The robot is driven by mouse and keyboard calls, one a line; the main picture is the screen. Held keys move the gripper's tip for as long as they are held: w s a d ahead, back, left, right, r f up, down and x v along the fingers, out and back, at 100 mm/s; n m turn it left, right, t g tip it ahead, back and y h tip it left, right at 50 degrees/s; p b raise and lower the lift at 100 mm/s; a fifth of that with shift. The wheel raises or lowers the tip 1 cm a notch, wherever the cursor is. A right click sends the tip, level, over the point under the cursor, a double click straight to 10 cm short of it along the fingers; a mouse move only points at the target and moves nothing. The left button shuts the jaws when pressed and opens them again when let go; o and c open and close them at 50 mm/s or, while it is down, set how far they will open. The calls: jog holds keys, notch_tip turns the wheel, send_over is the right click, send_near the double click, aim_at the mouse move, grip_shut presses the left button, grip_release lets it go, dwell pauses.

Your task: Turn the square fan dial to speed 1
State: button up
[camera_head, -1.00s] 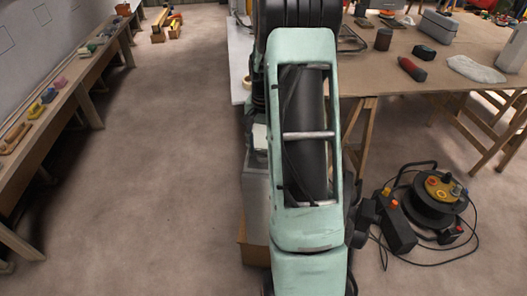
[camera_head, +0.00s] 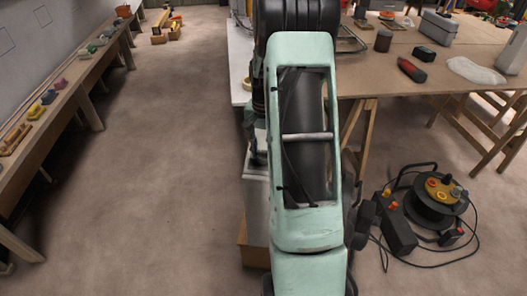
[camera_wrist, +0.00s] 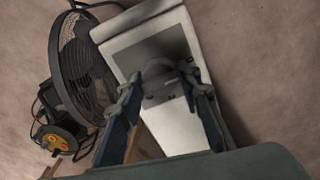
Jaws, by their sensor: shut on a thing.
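In the wrist view a pale box (camera_wrist: 183,28) with a darker grey panel (camera_wrist: 140,52) lies under my gripper (camera_wrist: 163,82). My two fingers, with blue inner sides, reach down on either side of a small dark grey piece (camera_wrist: 158,87) at the panel, which seems to be the square fan dial. They are shut on it. Its markings and pointer cannot be read. A black round fan cage (camera_wrist: 82,65) stands beside the box on the left. In the head view my arm hides the fingertips and dial; part of a pale box (camera_head: 257,205) shows beside the arm.
A cable reel (camera_head: 438,197) with loose cable lies on the floor at right; it also shows in the wrist view (camera_wrist: 58,138). A trestle table (camera_head: 460,75) with tools stands at upper right. A long bench (camera_head: 75,75) runs along the left wall. The floor between is clear.

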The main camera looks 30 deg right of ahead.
jog(key=shift+m, duration=0.3)
jog(key=m+p, duration=0.1)
jog(key=m, duration=0.3)
jog(key=shift+m+p, duration=0.7)
jog(key=shift+m, duration=1.3)
jog(key=o, duration=1.1)
jog(key=shift+o, duration=0.2)
jog(key=shift+r, duration=0.1)
notch_tip(320, 180, up, 12)
